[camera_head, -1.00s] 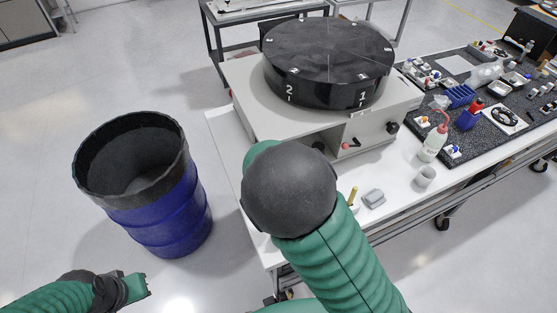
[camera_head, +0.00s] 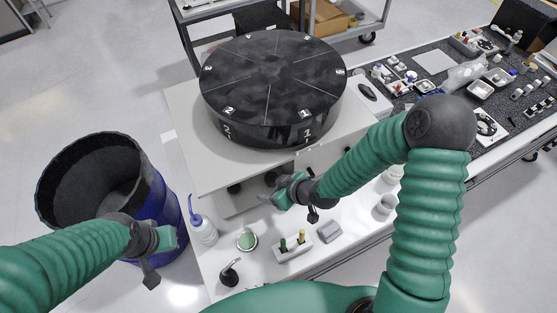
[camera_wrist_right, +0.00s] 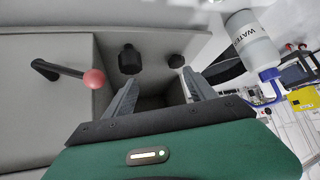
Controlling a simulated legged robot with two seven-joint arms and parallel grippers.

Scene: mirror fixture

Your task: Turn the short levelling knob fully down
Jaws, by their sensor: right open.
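The fixture has a black round top (camera_head: 272,88) on a pale grey box. In the right wrist view, two black knobs show in its recess: a larger one (camera_wrist_right: 129,58) and a smaller one (camera_wrist_right: 176,61). I cannot tell their height settings. A black lever with a red ball (camera_wrist_right: 93,78) is at their left. My right gripper (camera_head: 268,197) is at the fixture's front; its fingers (camera_wrist_right: 158,92) are spread and empty, pointing toward the knobs, apparently apart from both. My left gripper (camera_head: 172,238) is beside the blue drum, away from the fixture; its fingers are unclear.
A blue drum (camera_head: 166,212) stands left of the white bench. On the bench front are a wash bottle (camera_head: 203,231), a green dish (camera_head: 247,240), a vial holder (camera_head: 295,248), a grey box (camera_head: 329,231) and a cup (camera_head: 385,206). Cluttered dark mats (camera_head: 425,92) lie at right.

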